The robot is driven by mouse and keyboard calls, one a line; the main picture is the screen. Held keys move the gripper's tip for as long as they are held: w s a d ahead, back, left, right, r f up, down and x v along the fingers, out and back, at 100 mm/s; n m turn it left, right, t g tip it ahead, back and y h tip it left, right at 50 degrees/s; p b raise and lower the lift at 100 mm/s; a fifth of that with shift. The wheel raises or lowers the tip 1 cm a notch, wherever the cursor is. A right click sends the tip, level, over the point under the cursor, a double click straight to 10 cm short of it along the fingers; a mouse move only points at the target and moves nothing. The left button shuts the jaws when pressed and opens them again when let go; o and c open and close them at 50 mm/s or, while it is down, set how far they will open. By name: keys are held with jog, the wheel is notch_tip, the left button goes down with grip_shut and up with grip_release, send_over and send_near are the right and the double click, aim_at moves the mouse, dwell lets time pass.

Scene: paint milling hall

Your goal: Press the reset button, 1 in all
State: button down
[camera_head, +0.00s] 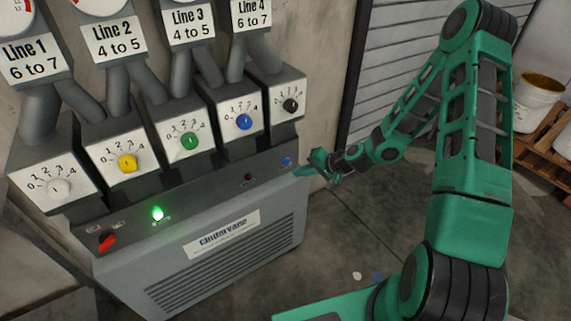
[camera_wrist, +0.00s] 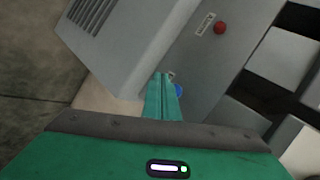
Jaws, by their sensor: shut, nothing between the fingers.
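A blue button (camera_head: 287,161) sits at the right end of the grey control strip on the machine. Its label is too small to read, so I cannot confirm that it is the reset button. My gripper (camera_head: 302,171) is shut and empty, just right of the button at the strip's right end. In the wrist view, the shut fingertips (camera_wrist: 164,78) partly cover the blue button (camera_wrist: 179,91). I cannot tell whether they touch it.
A dark red round piece (camera_head: 248,177), a lit green lamp (camera_head: 158,214) and a red switch (camera_head: 107,242) share the strip. Several dial boxes, including one with a blue knob (camera_head: 243,121), stand behind it. A bucket (camera_head: 538,101) stands on a pallet at right.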

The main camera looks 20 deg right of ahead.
jog(key=shift+s+d, duration=0.25)
jog(key=shift+s, duration=0.5)
jog(key=shift+r, duration=0.1)
jog(key=s+d+r+n+g+h, duration=0.2)
jog(key=s+d+r+g+h, duration=0.1)
jog(key=s+d+r, duration=0.5)
jog(key=s+d+r+n+g+h, duration=0.1)
jog(key=s+d+r+g+h, duration=0.2)
jog(key=s+d+r, duration=0.55)
jog(key=s+r, duration=0.3)
jog(key=s, duration=0.4)
jog(key=s+r+m+g, duration=0.1)
jog(key=s+r, duration=0.3)
jog(key=s, duration=0.3)
jog(key=s+r+m, duration=0.1)
jog(key=s+r, duration=0.3)
jog(key=s, duration=0.3)
jog(key=shift+a+r, duration=0.25)
jog(key=shift+a, duration=0.2)
